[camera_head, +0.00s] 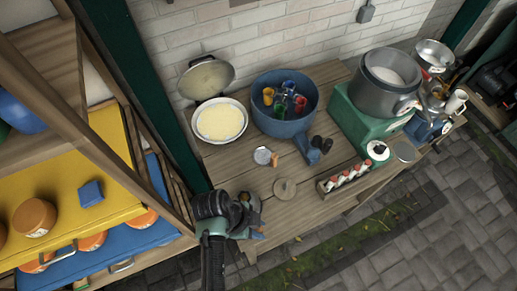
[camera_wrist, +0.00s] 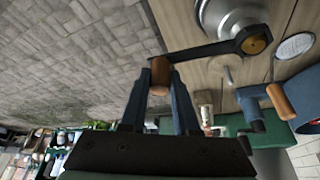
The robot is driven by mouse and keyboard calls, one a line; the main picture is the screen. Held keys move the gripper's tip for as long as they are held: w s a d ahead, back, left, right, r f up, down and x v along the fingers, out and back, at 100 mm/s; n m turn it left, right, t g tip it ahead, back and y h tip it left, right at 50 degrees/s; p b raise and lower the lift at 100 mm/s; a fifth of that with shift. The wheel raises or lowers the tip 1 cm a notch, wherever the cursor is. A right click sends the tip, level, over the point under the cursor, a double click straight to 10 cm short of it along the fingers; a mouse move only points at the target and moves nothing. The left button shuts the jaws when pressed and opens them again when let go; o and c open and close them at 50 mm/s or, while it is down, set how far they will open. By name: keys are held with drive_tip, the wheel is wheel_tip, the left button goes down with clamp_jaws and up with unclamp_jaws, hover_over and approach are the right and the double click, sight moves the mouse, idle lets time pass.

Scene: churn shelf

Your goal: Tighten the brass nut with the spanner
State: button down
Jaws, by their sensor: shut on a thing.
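In the wrist view my gripper (camera_wrist: 160,88) is shut on the wooden handle of the dark spanner (camera_wrist: 205,51). The spanner reaches right to a ring-shaped end. The brass nut (camera_wrist: 255,44) shows inside that ring, which appears to be around it; how deep it sits I cannot tell. A rounded metal part (camera_wrist: 224,14) is just beside the ring. In the head view my gripper (camera_head: 243,213) is at the bench's front left corner. My arm hides most of the spanner there, and I cannot make out the nut.
The wooden bench (camera_head: 335,183) holds a round wooden lid (camera_head: 285,189), a blue tub (camera_head: 283,127) with colourful items, a pale-filled bowl (camera_head: 220,120) and a bottle crate (camera_head: 350,177). A shelf with a yellow board (camera_head: 90,160) stands close at left. Paving in front is free.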

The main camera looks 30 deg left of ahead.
idle(0.4)
drive_tip(key=shift+r+p, duration=2.7)
drive_tip(key=shift+r, duration=0.3)
drive_tip(key=shift+f, duration=0.15)
